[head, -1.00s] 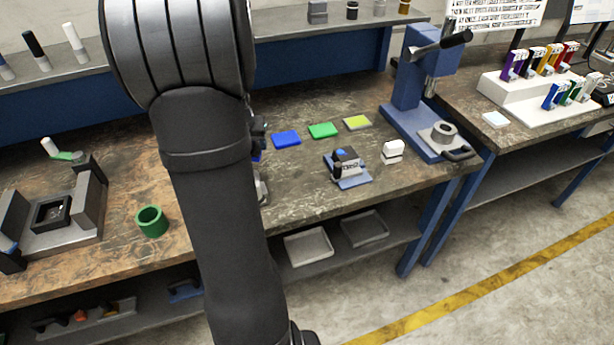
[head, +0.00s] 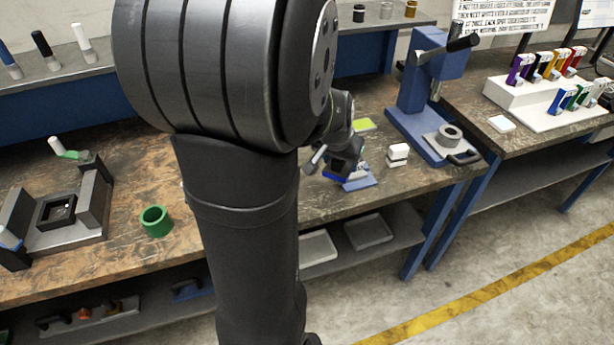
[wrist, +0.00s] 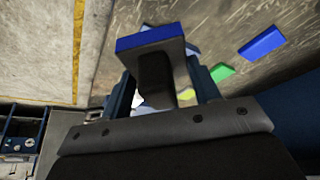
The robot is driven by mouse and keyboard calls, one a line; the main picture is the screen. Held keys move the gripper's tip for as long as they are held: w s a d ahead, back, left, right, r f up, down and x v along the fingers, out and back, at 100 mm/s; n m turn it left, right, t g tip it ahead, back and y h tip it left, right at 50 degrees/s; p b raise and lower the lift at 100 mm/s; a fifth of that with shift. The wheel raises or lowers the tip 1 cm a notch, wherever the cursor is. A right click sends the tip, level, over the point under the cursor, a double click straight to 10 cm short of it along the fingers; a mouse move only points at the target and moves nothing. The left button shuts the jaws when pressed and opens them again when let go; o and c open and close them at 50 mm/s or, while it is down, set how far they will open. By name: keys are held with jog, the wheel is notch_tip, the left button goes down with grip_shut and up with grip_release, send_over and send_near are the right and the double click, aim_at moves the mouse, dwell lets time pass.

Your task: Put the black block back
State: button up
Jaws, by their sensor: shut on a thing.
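My gripper (wrist: 163,90) is shut on the black block, which shows in the wrist view as a dark handle (wrist: 153,75) between the fingers. The handle widens into a dark plate with a blue face (wrist: 150,38) at the far end. In the head view my gripper (head: 330,160) is over the bench, to the left of a small white block (head: 398,152). A small blue-based stand (head: 362,181) lies below and just behind my gripper and is mostly hidden. I cannot tell whether the block touches anything.
A blue press (head: 425,100) stands right of the white block. A yellow-green pad (head: 363,125) lies behind my gripper; green (wrist: 222,73) and blue (wrist: 262,44) pads show in the wrist view. Bench space around the ring is clear.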

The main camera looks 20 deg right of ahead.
jog(key=w+a+f, duration=0.3)
jog(key=w+f, duration=0.1)
jog(key=w, duration=0.1)
jog(key=w+a+f, duration=0.2)
jog(key=w, duration=0.1)
jog(key=shift+w+a, duration=0.15)
jog(key=shift+a, duration=0.15)
jog(key=shift+f, duration=1.95)
jog(key=o, duration=0.5)
jog(key=shift+f, duration=0.2)
jog(key=o, duration=0.5)
jog(key=shift+c, duration=0.2)
jog(key=shift+r, duration=0.1)
jog(key=shift+a+r, duration=0.1)
jog(key=shift+r, duration=0.55)
jog(key=v, duration=1.1)
jog(key=shift+f, duration=0.1)
